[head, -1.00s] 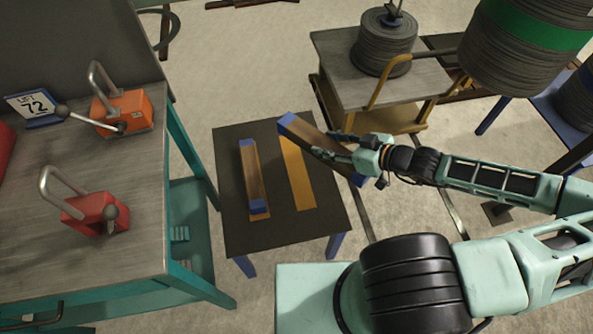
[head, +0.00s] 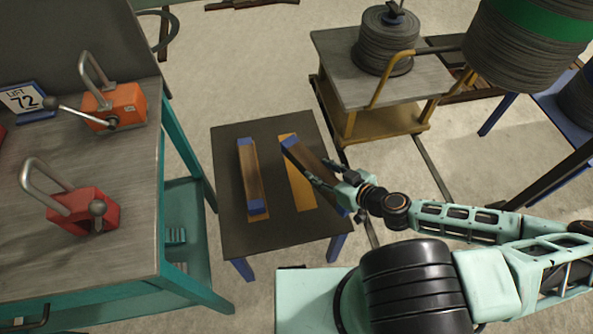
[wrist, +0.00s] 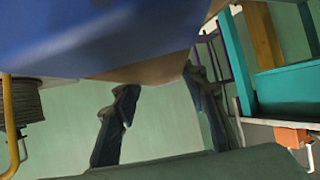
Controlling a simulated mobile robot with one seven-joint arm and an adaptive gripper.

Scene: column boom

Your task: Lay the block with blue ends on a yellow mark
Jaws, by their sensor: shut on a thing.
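My gripper (head: 328,176) is shut on a long brown block with blue ends (head: 310,162). The held block slants over the right part of the small dark table, its far blue end up and left and its near end partly hidden by my gripper. Under and beside it shows the right yellow mark (head: 303,195). I cannot tell whether the block touches the table. A second block with blue ends (head: 250,178) lies on the left yellow mark (head: 258,217). In the wrist view, the held block's blue end (wrist: 90,35) fills the top, above my fingers.
A cart (head: 400,85) with a grey reel (head: 385,45) is behind right. The dark table's front (head: 280,238) is clear.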

